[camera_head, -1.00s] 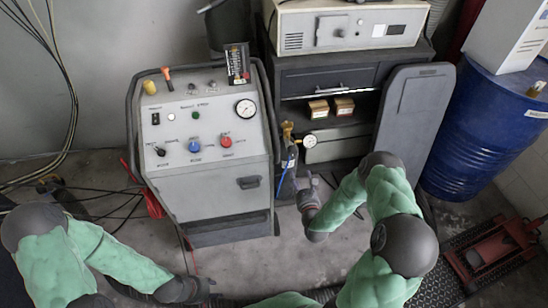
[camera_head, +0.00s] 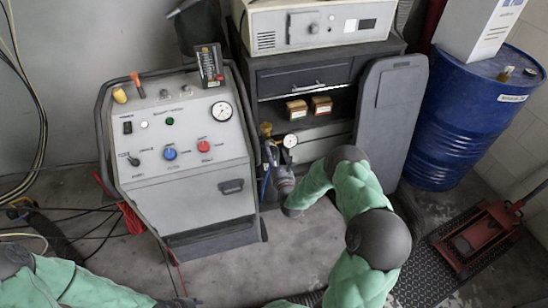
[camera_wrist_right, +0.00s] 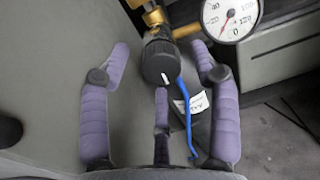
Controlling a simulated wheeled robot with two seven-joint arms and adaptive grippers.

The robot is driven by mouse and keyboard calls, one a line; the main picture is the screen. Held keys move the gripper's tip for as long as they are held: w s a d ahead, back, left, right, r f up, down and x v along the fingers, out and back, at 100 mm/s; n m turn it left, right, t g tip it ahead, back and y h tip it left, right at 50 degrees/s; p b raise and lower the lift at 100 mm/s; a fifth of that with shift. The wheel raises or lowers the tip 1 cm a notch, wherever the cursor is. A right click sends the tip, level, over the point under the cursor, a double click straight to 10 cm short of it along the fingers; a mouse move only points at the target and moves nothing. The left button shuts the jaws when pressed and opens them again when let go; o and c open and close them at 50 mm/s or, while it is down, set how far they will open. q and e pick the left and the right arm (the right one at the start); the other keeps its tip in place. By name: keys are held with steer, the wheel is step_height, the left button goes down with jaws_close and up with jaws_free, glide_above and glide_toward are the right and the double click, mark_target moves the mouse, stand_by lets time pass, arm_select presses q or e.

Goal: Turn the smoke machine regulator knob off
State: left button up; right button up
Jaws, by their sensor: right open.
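The regulator's black round knob (camera_wrist_right: 160,62) with a white mark hangs below brass fittings in the right wrist view. The regulator's brass part (camera_head: 266,130) and round gauge (camera_head: 289,141) show in the head view, right of the grey machine; the gauge also shows in the wrist view (camera_wrist_right: 231,17). My right gripper (camera_head: 272,160) is just below the regulator. In the wrist view its spread purple fingers (camera_wrist_right: 160,65) stand on both sides of the knob, with a gap to each. A third finger is below the knob. My left gripper (camera_head: 178,302) is at the bottom edge, partly cut off.
The grey machine (camera_head: 185,190) with red and blue knobs stands left of the regulator. A dark cabinet (camera_head: 300,80) is behind. A blue hose (camera_wrist_right: 186,110) hangs beside the knob. A blue barrel (camera_head: 465,120) and red jack (camera_head: 475,240) are at right.

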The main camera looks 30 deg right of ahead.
steer(key=shift+w+d, duration=0.15)
steer(key=shift+w, duration=0.45)
steer(key=c, duration=1.1)
steer(key=shift+r, duration=0.1)
steer(key=shift+c, duration=0.2)
